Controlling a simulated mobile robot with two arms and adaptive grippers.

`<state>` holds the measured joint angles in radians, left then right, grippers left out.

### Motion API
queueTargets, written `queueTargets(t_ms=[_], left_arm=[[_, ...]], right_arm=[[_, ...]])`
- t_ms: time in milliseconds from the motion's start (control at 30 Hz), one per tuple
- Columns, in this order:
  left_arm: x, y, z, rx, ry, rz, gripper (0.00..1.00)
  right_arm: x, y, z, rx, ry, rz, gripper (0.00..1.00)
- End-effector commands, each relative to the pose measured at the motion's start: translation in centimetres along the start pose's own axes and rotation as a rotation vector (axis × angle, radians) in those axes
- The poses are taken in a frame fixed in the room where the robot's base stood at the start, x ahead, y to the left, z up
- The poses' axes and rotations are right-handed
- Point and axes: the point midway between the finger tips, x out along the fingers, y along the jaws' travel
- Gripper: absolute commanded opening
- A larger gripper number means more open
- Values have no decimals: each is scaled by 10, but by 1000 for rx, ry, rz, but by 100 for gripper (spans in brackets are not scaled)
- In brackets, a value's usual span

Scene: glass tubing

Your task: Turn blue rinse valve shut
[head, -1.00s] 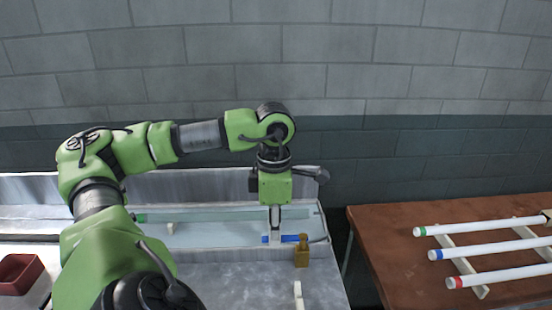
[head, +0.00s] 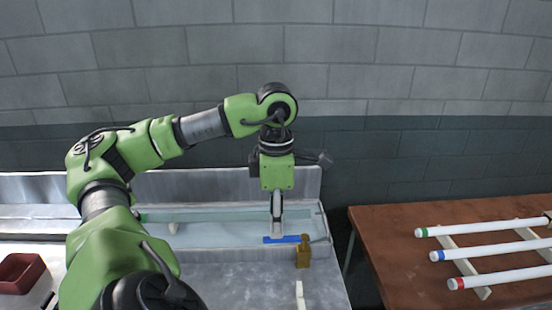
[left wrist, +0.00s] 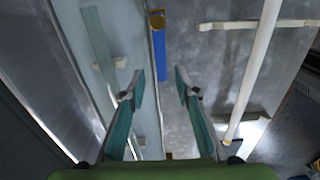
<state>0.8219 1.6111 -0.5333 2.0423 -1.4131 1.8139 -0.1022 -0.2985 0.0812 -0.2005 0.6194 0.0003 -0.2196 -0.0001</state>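The blue valve handle (head: 283,239) lies level along the front rim of the trough (head: 225,236). It joins a brass valve body (head: 303,254) at its right end in the head view. In the left wrist view the handle (left wrist: 159,52) runs straight away from me, with the brass part (left wrist: 157,20) at its far end. My left gripper (head: 277,232) points down just above the handle. In the left wrist view its fingers (left wrist: 160,88) are apart with nothing gripped, and the handle shows beyond and between the tips. My right gripper is not in view.
A brown table (head: 385,245) at the right holds white tubes with green, blue and red bands (head: 487,254) on supports. A dark red bin (head: 20,272) sits at the left. A white tube (left wrist: 255,75) lies on the counter near the gripper in the wrist view.

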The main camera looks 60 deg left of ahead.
Motion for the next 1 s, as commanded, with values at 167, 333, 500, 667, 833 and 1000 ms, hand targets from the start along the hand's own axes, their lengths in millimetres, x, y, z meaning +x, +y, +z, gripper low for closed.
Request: queueTargets(t_ms=[167, 333, 500, 667, 833, 1000], left_arm=[[-27, 0, 2, 2, -6, -1, 29], [-39, 0, 0, 2, -2, -1, 29], [-41, 0, 0, 0, 0, -1, 29], [-41, 0, 0, 0, 0, 0, 29], [-40, 0, 0, 0, 0, 0, 29], [-40, 0, 0, 0, 0, 0, 29]], right_arm=[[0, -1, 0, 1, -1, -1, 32], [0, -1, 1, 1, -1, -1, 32], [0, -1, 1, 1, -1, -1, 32], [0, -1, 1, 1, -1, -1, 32], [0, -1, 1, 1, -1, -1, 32], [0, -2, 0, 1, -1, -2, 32]])
